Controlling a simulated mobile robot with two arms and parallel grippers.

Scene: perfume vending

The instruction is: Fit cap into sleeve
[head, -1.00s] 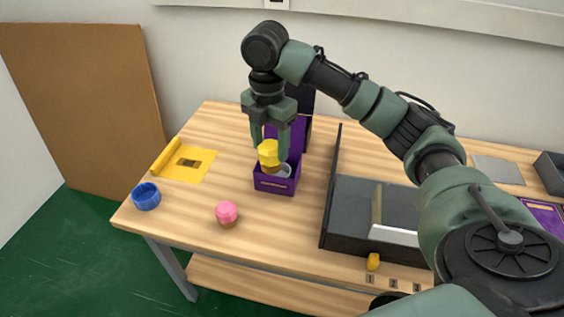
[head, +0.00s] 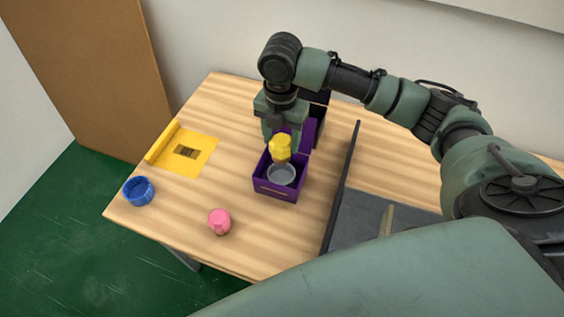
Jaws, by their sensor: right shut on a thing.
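A faceted yellow cap (head: 280,148) is held in my right gripper (head: 282,138), with the fingers partly hidden behind it. The cap is over the rear part of an open purple box (head: 278,192). A round grey cup-like piece (head: 281,175), perhaps the sleeve, sits inside the box, just in front of and below the cap. I cannot tell whether the cap touches it. A pink cap (head: 219,221) stands on the table to the front left of the box. My left gripper is not in view.
A yellow plate (head: 199,151) with a dark opening lies at the left of the wooden table (head: 160,221), and a blue ring (head: 138,190) stands at its left edge. A dark tray (head: 353,222) with an upright wall is right of the box.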

